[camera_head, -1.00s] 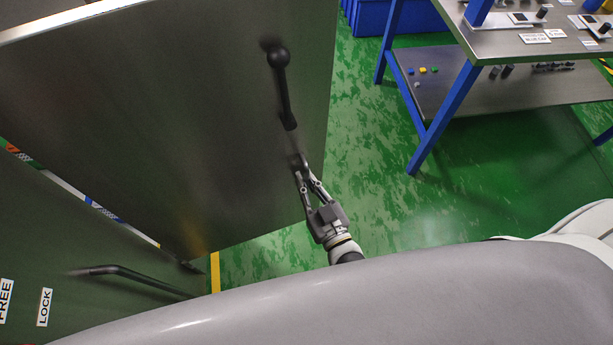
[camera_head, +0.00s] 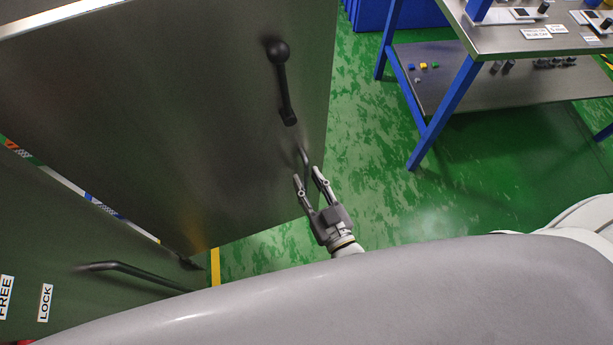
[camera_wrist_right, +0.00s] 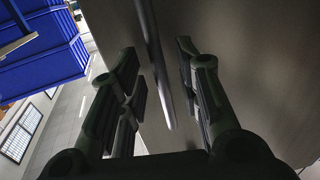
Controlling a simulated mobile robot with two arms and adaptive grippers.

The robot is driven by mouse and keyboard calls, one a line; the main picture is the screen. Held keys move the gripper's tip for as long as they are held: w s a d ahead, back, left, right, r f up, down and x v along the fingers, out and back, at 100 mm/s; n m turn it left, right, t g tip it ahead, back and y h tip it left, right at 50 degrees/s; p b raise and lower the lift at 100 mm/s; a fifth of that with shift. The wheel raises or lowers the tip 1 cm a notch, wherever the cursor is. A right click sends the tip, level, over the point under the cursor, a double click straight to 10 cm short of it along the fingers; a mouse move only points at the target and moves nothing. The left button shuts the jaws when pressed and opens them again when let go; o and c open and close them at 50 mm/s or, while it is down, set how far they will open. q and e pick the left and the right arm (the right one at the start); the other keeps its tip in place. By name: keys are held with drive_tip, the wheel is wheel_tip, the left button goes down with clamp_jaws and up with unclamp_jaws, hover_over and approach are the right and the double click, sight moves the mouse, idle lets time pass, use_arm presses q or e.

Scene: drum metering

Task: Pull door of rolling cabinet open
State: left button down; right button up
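A large grey metal cabinet door (camera_head: 180,130) fills the upper left of the head view. It carries a black lever with a ball end (camera_head: 283,85) and, lower down near its free edge, a thin dark handle bar (camera_head: 304,156). My right gripper (camera_head: 309,175) is open at this bar, with its fingers spread apart. In the right wrist view the bar (camera_wrist_right: 156,60) runs between the two open fingers (camera_wrist_right: 160,75), with a visible gap on each side. The door surface lies beyond the fingers. My left gripper is in neither view.
A green panel (camera_head: 60,235) with FREE and LOCK labels and a black lever (camera_head: 135,272) is at lower left. A blue-legged workbench (camera_head: 500,40) stands at upper right, with blue bins (camera_head: 375,15) behind. Green floor (camera_head: 370,130) is clear between door and bench.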

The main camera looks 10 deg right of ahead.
drive_tip(key=s+d, duration=0.2)
drive_tip(key=s, duration=0.8)
drive_tip(key=shift+s, duration=0.1)
drive_tip(key=s+d+f+g, duration=0.1)
drive_tip(key=s+f+g, duration=0.15)
drive_tip(key=f, duration=0.65)
drive_tip(key=s+d+f+g+h, duration=0.1)
drive_tip(key=s+f+g, duration=0.15)
drive_tip(key=f, duration=0.65)
drive_tip(key=s+d+f+g, duration=0.15)
drive_tip(key=f+g, duration=0.25)
drive_tip(key=f, duration=0.4)
drive_tip(key=s+d+f+g+h, duration=0.1)
drive_tip(key=s+d+f+g, duration=0.2)
drive_tip(key=s+f, duration=0.4)
drive_tip(key=s+d+f+g+h, duration=0.1)
drive_tip(key=s+d+f+g, duration=0.3)
drive_tip(key=s, duration=0.4)
wheel_tip(320, 180, down, 3)
drive_tip(key=shift+d+r+g, duration=0.15)
drive_tip(key=shift+d+g, duration=0.15)
drive_tip(key=shift+d, duration=0.4)
drive_tip(key=shift+w, duration=0.1)
